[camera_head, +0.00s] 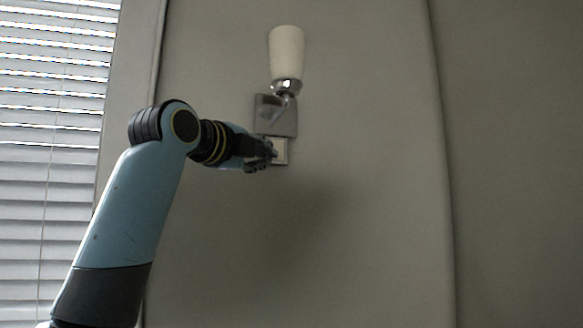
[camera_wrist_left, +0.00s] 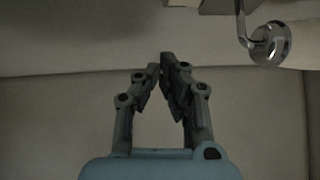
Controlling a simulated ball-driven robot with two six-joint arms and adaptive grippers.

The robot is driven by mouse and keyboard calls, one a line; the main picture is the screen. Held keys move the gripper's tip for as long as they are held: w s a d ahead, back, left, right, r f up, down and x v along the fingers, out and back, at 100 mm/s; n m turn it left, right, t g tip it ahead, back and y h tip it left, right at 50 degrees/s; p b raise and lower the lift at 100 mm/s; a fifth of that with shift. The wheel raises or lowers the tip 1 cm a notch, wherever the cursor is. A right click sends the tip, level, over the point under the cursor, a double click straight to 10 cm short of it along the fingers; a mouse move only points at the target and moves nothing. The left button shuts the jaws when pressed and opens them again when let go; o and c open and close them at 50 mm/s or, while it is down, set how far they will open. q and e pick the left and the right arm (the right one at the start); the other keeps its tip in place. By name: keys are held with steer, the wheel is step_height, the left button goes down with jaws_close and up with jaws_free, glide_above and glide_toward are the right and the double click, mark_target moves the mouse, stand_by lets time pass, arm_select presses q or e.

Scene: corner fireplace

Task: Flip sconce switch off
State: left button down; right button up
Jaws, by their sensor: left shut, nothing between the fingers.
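The sconce (camera_head: 286,58) is on the wall, with a cream shade, a chrome cup and a square metal backplate (camera_head: 285,115). The shade looks unlit. A small pale switch plate (camera_head: 281,151) sits just below the backplate, partly hidden by my gripper. My left gripper (camera_head: 272,151) is shut and empty, its fingertips in front of the switch plate; I cannot tell if they touch it. In the left wrist view my gripper's fingertips (camera_wrist_left: 166,58) come together, and the sconce's chrome part (camera_wrist_left: 268,43) shows at the upper right. My right gripper is not in view.
A window with white blinds (camera_head: 50,130) is at the left. The wall (camera_head: 350,240) around and below the sconce is bare, with a vertical corner edge to the right.

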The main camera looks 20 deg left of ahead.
arm_select(q)
step_height(320, 180, up, 4)
steer(key=s, duration=0.1)
steer(key=p, duration=0.4)
glide_toward(280, 145)
steer(key=w+d, duration=0.3)
steer(key=d, duration=0.2)
steer(key=w, duration=0.1)
steer(key=a+p, duration=0.1)
steer(key=w+p, duration=0.1)
steer(key=shift+w+a+f+t, duration=0.25)
steer(key=shift+w+t, duration=0.05)
steer(key=shift+t, duration=0.1)
steer(key=shift+w+a, duration=0.3)
steer(key=shift+d+f, duration=0.1)
